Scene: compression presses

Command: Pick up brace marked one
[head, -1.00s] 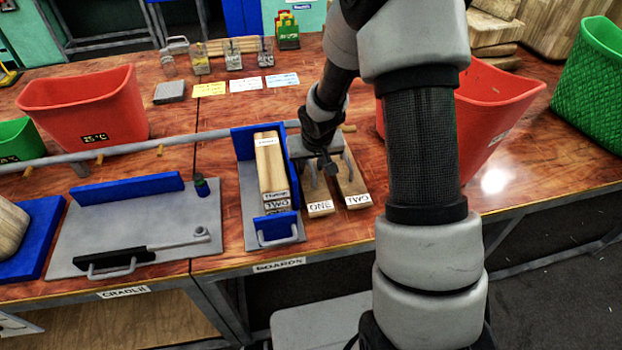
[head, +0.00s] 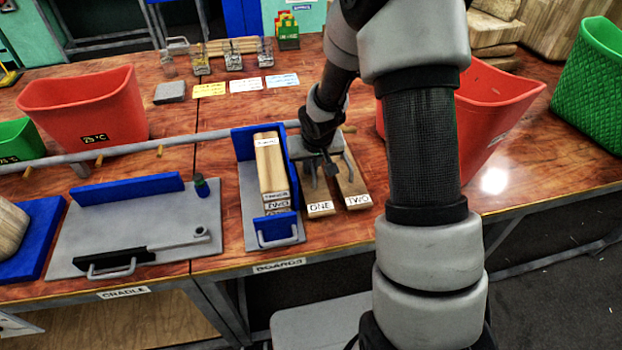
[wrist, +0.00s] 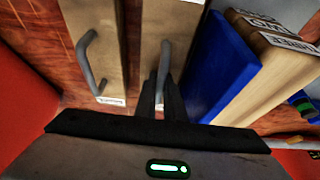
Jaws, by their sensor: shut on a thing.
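The brace marked ONE (head: 320,209) lies flat on the wooden table, its label facing the front edge. Its metal handle (wrist: 165,65) shows in the wrist view. My gripper (wrist: 160,97) is over this brace with its fingers shut on the handle. In the head view, my gripper (head: 323,172) hides much of the brace's middle. The brace marked TWO (head: 357,201) lies just to the right, with its own handle (wrist: 88,62) free.
A blue-walled holder (head: 240,160) with stacked labelled boards (head: 270,170) stands close on the left. A red bin (head: 490,105) is to the right, partly behind my arm. A grey cradle plate (head: 135,235) lies further left.

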